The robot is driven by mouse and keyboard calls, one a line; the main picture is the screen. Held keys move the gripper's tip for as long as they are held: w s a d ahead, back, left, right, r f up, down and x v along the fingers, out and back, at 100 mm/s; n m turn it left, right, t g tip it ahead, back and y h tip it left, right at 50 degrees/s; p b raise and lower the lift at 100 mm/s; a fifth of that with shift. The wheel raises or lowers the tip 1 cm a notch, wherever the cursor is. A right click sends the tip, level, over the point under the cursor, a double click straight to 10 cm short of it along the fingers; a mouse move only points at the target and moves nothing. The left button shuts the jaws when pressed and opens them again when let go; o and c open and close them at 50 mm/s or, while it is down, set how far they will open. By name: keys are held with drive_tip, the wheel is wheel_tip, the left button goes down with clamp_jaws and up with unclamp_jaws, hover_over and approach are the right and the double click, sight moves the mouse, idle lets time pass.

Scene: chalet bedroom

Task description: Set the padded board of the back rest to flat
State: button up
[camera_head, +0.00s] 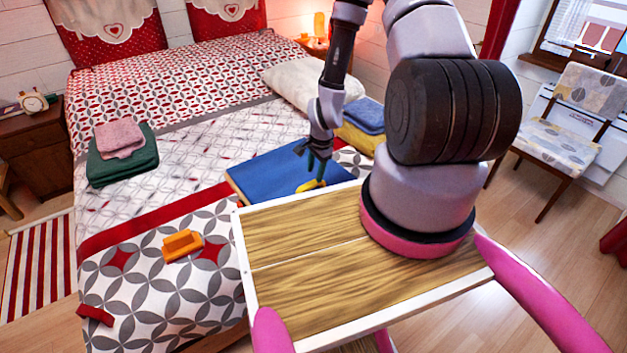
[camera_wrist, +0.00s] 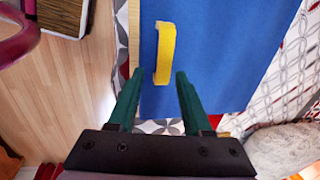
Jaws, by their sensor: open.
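The back rest's padded board (camera_head: 272,172) is blue with a wooden edge and lies on the bed, partly hidden behind my arm and my own wooden deck. I cannot tell its exact tilt from these views. A yellow tab (camera_head: 310,186) sits at its near edge. In the wrist view the blue board (camera_wrist: 220,60) fills the middle, with the yellow tab (camera_wrist: 165,52) on it. My gripper (camera_head: 318,170) is over the board's near right part. In the wrist view its green fingers (camera_wrist: 155,82) are apart and empty, with the tab just beyond the tips, roughly between their lines.
An orange block-like object (camera_head: 182,245) lies on the patterned bedspread at the near left. Folded pink and green cloths (camera_head: 122,155) lie further left. A white pillow (camera_head: 290,82) and folded blue and yellow cloths (camera_head: 362,118) lie behind the board. A chair (camera_head: 560,130) stands right.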

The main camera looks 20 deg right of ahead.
drive_tip(key=shift+s+d+r, duration=0.1)
drive_tip(key=shift+s+r, duration=0.1)
drive_tip(key=shift+r, duration=0.8)
drive_tip(key=shift+s+d+r, duration=0.1)
drive_tip(key=shift+s+r, duration=0.1)
drive_tip(key=shift+r, duration=0.75)
wheel_tip(320, 180, up, 31)
drive_tip(key=w+n+t, duration=0.2)
drive_tip(key=w+n, duration=0.1)
drive_tip(key=n, duration=0.2)
drive_tip(key=s+a+r+n+t, duration=0.1)
drive_tip(key=s+r+n, duration=0.1)
drive_tip(key=s+r, duration=0.7)
drive_tip(key=s+a+r+n+t+y, duration=0.1)
drive_tip(key=s+r+n+t, duration=0.1)
drive_tip(key=s+r, duration=0.8)
drive_tip(key=shift+r+n, duration=0.7)
drive_tip(key=shift+r, duration=0.1)
